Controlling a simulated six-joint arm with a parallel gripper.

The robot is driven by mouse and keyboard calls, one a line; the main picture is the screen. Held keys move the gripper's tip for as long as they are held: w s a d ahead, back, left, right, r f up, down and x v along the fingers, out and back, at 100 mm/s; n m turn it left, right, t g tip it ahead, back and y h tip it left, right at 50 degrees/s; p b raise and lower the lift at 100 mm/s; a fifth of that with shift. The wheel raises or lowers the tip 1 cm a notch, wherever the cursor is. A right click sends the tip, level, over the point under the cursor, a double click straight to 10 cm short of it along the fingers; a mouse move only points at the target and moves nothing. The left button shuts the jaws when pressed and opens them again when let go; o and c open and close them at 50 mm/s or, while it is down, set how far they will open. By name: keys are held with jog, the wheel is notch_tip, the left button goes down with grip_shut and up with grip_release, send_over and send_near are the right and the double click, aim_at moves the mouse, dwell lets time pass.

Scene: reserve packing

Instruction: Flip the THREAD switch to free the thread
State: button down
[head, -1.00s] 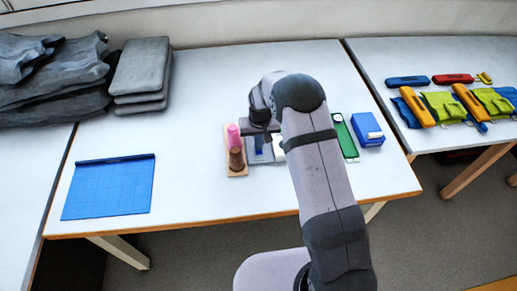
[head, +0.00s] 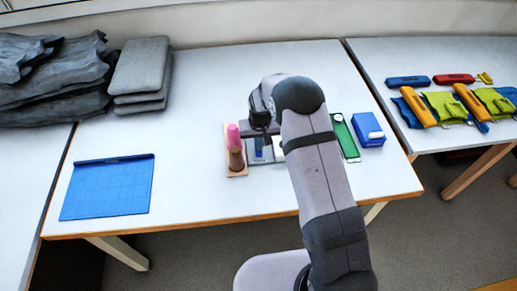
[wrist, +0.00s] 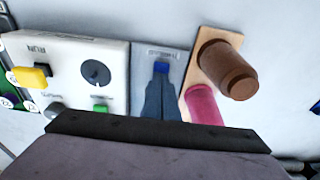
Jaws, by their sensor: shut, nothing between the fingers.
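A small blue switch (wrist: 161,68) sits on a grey plate (wrist: 143,75) under a small label too blurred to read. I cannot confirm that the label says THREAD. My gripper (wrist: 161,82) is shut and empty, its dark fingertips right at the blue switch. Whether they touch it I cannot tell. In the head view, my gripper (head: 259,152) is over the same plate, partly hidden by my arm. Beside the plate, a pink thread spool (wrist: 203,104) and a brown one (wrist: 228,70) stand on a wooden board (wrist: 194,74).
A white control box (wrist: 66,70) with a RUN label, yellow switch (wrist: 30,76), dark knob (wrist: 96,72) and green button (wrist: 100,108) adjoins the plate. A blue mat (head: 107,188), a green-edged panel (head: 346,138) and a blue box (head: 368,129) lie on the table. The table between mat and spools is clear.

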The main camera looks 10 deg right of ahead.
notch_tip(320, 180, up, 7)
jog(key=p, duration=0.4)
dwell(0.6)
jog(key=shift+s, duration=0.1)
dwell(0.3)
jog(key=s+f+g, duration=0.1)
jog(key=s, duration=0.3)
jog(key=s+d+f+g, duration=0.1)
jog(key=s+f, duration=0.1)
jog(key=s, duration=0.2)
jog(key=s+f+n+g, duration=0.1)
jog(key=s, duration=0.3)
jog(key=shift+s+d+f, duration=0.2)
jog(key=shift+s+f, duration=0.05)
jog(key=shift+f, duration=0.05)
jog(key=s+d+r+g, duration=0.1)
jog(key=s+r, duration=0.3)
jog(key=s, duration=0.3)
jog(key=s+d+r, duration=0.1)
jog(key=s+r, duration=0.3)
jog(key=s, duration=0.3)
jog(key=s+d+r+g, duration=0.1)
jog(key=s+d+r, duration=0.1)
jog(key=s+r, duration=0.35)
jog(key=r+t, duration=0.1)
jog(key=w+r+t, duration=0.1)
jog(key=r+m+t, duration=0.1)
jog(key=r, duration=0.1)
jog(key=shift+w+d, duration=0.35)
jog(key=shift+d, duration=0.05)
